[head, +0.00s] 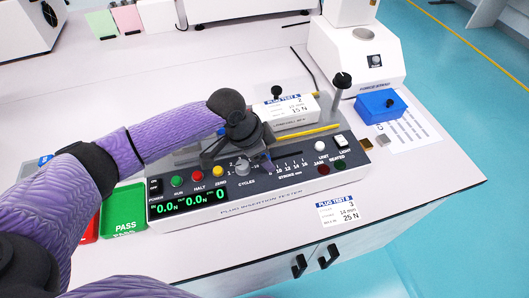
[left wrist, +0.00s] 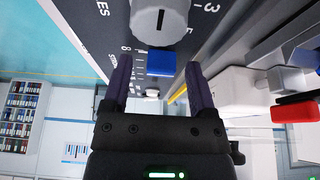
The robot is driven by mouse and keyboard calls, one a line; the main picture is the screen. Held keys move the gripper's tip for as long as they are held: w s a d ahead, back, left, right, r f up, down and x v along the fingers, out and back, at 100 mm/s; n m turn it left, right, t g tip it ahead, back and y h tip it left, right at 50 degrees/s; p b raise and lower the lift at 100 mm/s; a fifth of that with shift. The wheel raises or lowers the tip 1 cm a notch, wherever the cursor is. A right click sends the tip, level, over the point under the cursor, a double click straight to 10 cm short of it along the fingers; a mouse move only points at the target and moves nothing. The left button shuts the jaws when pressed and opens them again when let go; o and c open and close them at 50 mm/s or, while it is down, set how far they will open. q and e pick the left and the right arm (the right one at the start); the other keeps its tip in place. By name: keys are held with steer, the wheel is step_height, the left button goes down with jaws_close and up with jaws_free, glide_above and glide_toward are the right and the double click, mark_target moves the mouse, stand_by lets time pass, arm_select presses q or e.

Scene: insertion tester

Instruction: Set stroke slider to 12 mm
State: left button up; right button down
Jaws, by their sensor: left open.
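The insertion tester (head: 262,197) has a front panel with a stroke scale marked in mm (head: 293,165). The stroke slider's blue cap (left wrist: 162,63) shows in the left wrist view, close to the scale's 8 label; its exact mark cannot be read. My left gripper (head: 267,163) is over the panel, open, and hides the slider in the head view. In the left wrist view its two purple fingers (left wrist: 160,85) stand on either side of the blue cap, with gaps visible. The cycles knob (head: 243,168) is beside the gripper; it also shows in the left wrist view (left wrist: 158,18).
Run, halt and zero buttons (head: 198,176) lie left of the gripper. A white unit button (head: 320,146) and a light switch (head: 341,140) lie right. A yellow strip (head: 307,133) runs behind. A green pass tray (head: 123,209) and a plug test card (head: 342,210) lie nearby.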

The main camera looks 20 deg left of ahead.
arm_select(q)
steer(key=shift+c, duration=0.2)
jaws_close()
stand_by(1.1)
